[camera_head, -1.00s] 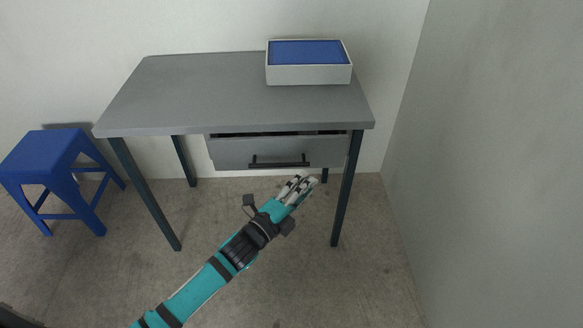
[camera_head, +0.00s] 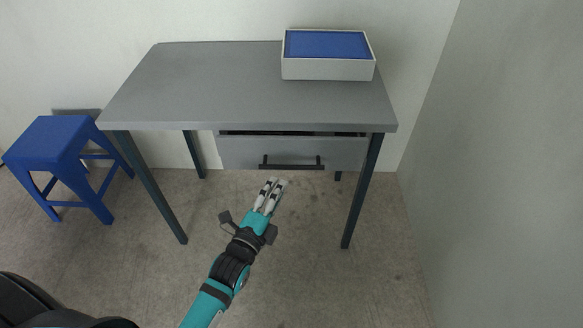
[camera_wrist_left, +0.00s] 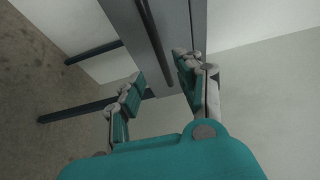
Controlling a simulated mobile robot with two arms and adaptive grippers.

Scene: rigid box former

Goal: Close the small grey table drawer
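The grey drawer (camera_head: 240,153) under the grey table is slightly open; a dark gap shows above its front. Its black bar handle (camera_head: 292,166) runs across the front. My left gripper (camera_head: 274,184) is in front of the drawer, just below the handle's left half, pointing up toward it, and is empty. In the left wrist view my left gripper (camera_wrist_left: 160,80) has its fingers spread apart, with the drawer front (camera_wrist_left: 130,18) and the handle (camera_wrist_left: 153,40) beyond them. I cannot tell if a fingertip touches the drawer. My right gripper is not in view.
The table top (camera_head: 215,90) carries a white box with a blue top (camera_head: 328,66) at the back right. A blue stool (camera_head: 58,150) stands left of the table. Walls are behind and at right. The floor (camera_head: 320,260) in front is clear.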

